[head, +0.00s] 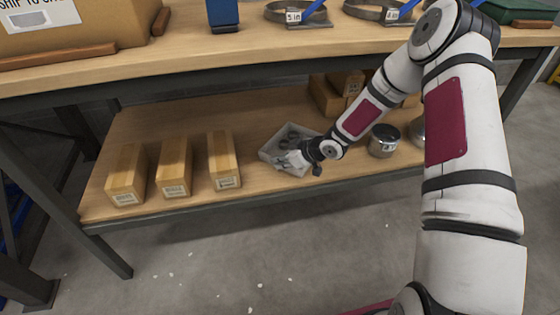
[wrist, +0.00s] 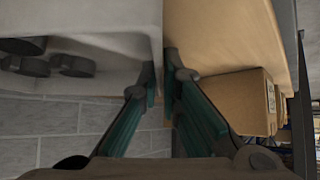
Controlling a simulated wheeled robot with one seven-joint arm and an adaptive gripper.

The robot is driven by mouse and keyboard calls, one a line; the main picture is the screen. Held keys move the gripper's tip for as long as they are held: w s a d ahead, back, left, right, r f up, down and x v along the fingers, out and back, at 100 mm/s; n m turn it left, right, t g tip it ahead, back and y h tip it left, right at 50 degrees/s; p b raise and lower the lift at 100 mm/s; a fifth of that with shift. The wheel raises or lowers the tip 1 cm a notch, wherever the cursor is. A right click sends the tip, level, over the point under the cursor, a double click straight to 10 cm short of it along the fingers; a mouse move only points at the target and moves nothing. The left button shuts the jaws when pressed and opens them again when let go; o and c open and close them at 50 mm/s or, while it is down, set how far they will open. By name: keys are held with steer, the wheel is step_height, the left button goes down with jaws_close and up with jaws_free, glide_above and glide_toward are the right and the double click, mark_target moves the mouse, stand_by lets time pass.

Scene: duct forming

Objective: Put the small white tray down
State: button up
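The small white tray (head: 268,155) is at the lower shelf (head: 256,112), near its front edge, with several dark round pieces in it. In the wrist view the tray (wrist: 120,22) fills the upper left, with dark pieces inside. My gripper (head: 292,161) is at the tray's front right side. In the wrist view its two fingers (wrist: 160,84) stand close together on either side of the tray's wall, one inside and one outside, and appear shut on it. I cannot tell whether the tray's underside touches the shelf.
Several long cardboard boxes (head: 174,167) stand on the shelf left of the tray. A metal can (head: 383,141) stands to its right, and small boxes (head: 327,95) behind. The tabletop (head: 190,49) overhangs the shelf. Bare shelf lies between the boxes and the tray.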

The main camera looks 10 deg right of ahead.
steer(key=shift+o, duration=1.3)
